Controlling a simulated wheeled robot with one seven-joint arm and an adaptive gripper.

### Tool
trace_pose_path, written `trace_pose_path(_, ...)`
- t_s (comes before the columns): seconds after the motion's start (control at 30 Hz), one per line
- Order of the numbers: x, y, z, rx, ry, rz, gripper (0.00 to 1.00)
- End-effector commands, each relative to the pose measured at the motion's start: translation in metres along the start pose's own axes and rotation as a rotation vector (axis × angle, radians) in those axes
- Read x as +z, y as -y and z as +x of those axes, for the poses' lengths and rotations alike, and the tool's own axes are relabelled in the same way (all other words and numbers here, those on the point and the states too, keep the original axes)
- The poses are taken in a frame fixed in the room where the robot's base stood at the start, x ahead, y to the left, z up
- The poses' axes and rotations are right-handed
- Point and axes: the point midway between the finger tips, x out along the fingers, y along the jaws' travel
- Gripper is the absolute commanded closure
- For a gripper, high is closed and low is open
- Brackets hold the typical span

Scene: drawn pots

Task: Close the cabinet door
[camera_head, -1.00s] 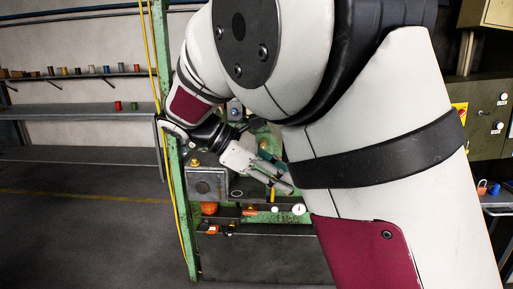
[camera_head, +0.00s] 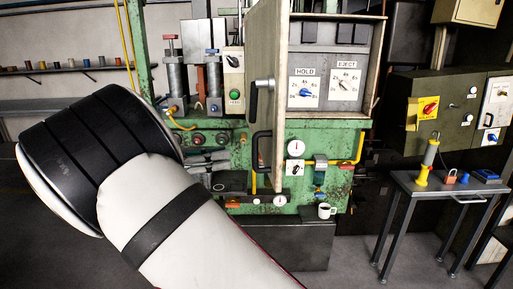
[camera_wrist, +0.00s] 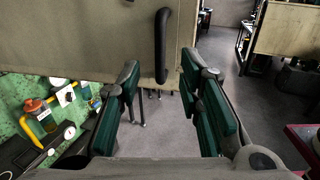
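The cabinet (camera_head: 376,70) with the HOLD and EJECT dials stands on the green machine, its front open. Its beige door (camera_head: 268,45) is swung out toward me at the cabinet's left side, seen nearly edge-on. Black handles (camera_head: 262,150) show on the door. In the wrist view, the door (camera_wrist: 75,40) fills the upper left, with a black handle (camera_wrist: 162,45) near its lower right. My gripper (camera_wrist: 160,85) is open and empty, its green-padded fingers apart, with the handle beyond the gap. I cannot tell whether it touches the door. My arm hides much of the lower left in the head view.
The green machine (camera_head: 325,137) has gauges, knobs and pipes beneath the cabinet. A white mug (camera_head: 326,211) stands at its lower front. A small metal table (camera_head: 425,186) with a padlock stands at right. In the wrist view, open floor (camera_wrist: 262,115) lies right of the door.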

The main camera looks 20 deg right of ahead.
Motion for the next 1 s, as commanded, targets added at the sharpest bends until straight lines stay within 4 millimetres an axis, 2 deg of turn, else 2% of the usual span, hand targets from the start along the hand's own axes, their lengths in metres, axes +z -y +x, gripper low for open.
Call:
trace_pose_path(0.2,0.003,0.003,0.045,-0.003,0.001,-0.001,0.67)
trace_pose_path(0.4,0.002,0.002,0.077,-0.003,-0.001,0.000,0.67)
trace_pose_path(0.5,0.002,0.002,0.088,-0.001,-0.001,0.001,0.67)
trace_pose_path(0.67,0.001,0.001,0.096,0.000,-0.002,0.001,0.67)
trace_pose_path(0.93,0.000,0.000,0.097,0.000,-0.002,0.001,0.67)
trace_pose_path(0.97,0.000,0.000,0.097,0.000,-0.002,0.001,0.71)
trace_pose_path(1.0,0.000,0.000,0.097,0.000,-0.002,0.001,0.80)
